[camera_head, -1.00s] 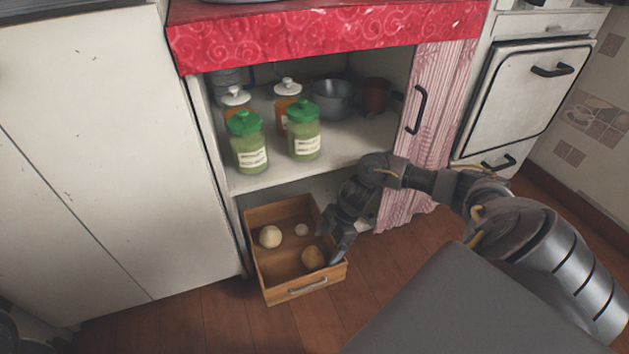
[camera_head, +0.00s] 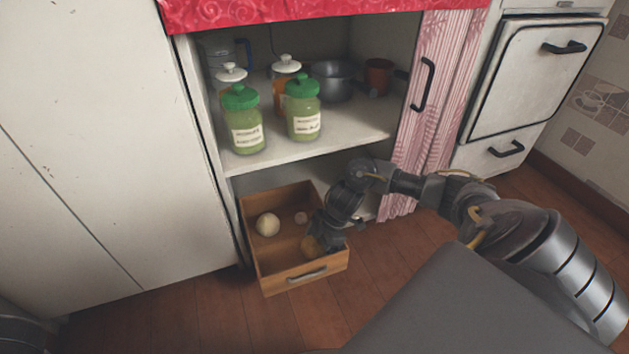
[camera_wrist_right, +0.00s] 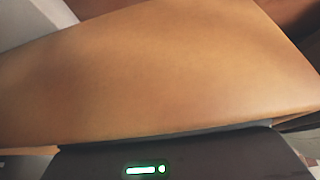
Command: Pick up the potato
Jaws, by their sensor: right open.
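The potato, a brown round lump (camera_head: 309,247), lies in the front right part of the open wooden drawer (camera_head: 300,270). My right gripper (camera_head: 325,246) is open, low inside the drawer at the potato's right side, and partly covers it. I cannot tell whether the fingers touch the potato. In the right wrist view a smooth tan surface fills most of the picture, and I cannot tell whether it is the potato or drawer wood. My left gripper is not in view.
Above is a shelf (camera_head: 340,140) with green-lidded jars (camera_head: 303,108) and a metal pot (camera_head: 333,80).

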